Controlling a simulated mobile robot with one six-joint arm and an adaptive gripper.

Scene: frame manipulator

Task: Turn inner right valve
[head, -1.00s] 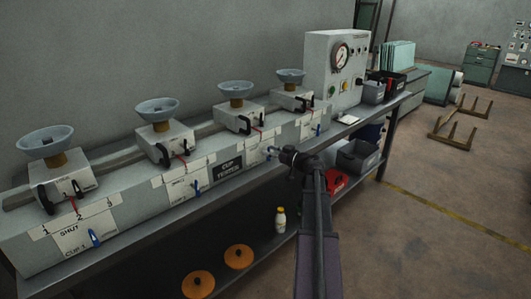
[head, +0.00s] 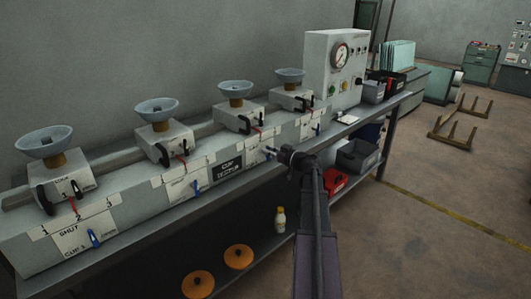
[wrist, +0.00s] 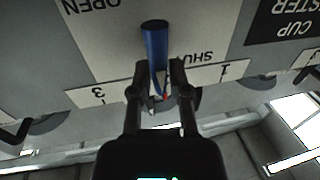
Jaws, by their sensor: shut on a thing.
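The inner right valve is a blue handle (wrist: 155,42) on the white panel right of the dark cup tester sign (head: 227,171). In the wrist view, the panel appears upside down, with OPEN at upper left and part of SHUT right of the handle. My gripper (wrist: 156,70) has its two black fingers on either side of the handle's lower end in the picture and is shut on it. In the head view, my gripper (head: 274,151) reaches the panel of the third cup unit from the left; the handle is mostly hidden there.
Several cup units with bowls line the bench, including the third one (head: 238,115). A gauge box (head: 325,62) stands at the right end. A bottle (head: 280,219) and orange discs (head: 239,257) are on the lower shelf.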

